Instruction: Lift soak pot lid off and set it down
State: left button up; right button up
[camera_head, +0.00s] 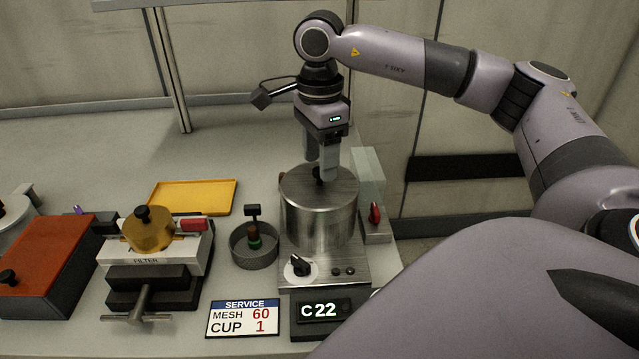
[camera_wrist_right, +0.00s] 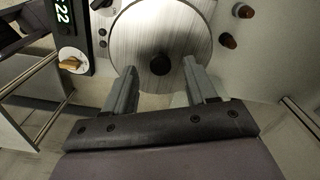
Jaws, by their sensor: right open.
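The soak pot (camera_head: 319,220) is a brushed-metal cylinder standing on a metal base unit with a black dial. Its round lid (camera_head: 300,184) is on top, with a small black knob (camera_head: 319,174) in the middle. My right gripper (camera_head: 321,170) points down over the lid, its fingers at about the knob's height. In the right wrist view the gripper (camera_wrist_right: 161,82) is open, and the knob (camera_wrist_right: 160,64) shows just beyond the fingertips, roughly centred between them. The lid (camera_wrist_right: 150,30) fills the upper middle there. My left gripper is not in view.
A display reading C 22 (camera_head: 322,309) and a service card (camera_head: 243,318) are at the front. A round dish (camera_head: 254,246), a filter clamp (camera_head: 152,260), a red-topped box (camera_head: 40,262) and a yellow tray (camera_head: 192,196) stand left. Clear bench lies behind them.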

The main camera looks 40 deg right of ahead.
jog(key=shift+f, duration=0.7)
grip_shut()
jog(key=shift+r, duration=0.15)
